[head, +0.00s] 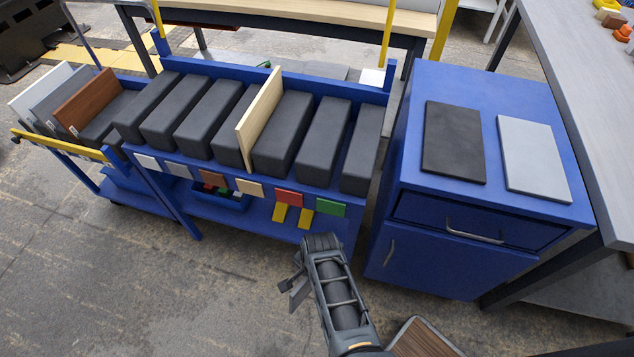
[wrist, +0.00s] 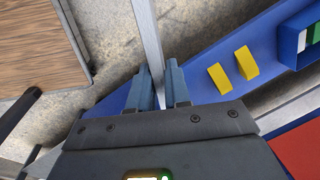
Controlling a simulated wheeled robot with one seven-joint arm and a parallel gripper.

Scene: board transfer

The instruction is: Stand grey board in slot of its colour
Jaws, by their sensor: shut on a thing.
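My gripper (wrist: 163,88) is shut on a thin pale grey board (wrist: 147,40), seen nearly edge-on between the fingers in the wrist view. In the head view, my gripper (head: 297,284) is low in front of the blue rack (head: 262,218), and the held board is hard to make out. The rack has slots between dark grey blocks, with coloured tags below. The grey tag (head: 178,169) is second from the left, beside a whitish tag (head: 146,161). A beige board (head: 260,117) stands upright above the beige tag.
A cart at left holds a white board (head: 37,90), a grey board (head: 62,92) and a brown board (head: 86,99). A blue cabinet (head: 480,85) at right bears a black panel (head: 453,142) and a light grey panel (head: 534,158). A wooden surface (head: 420,340) is near my arm.

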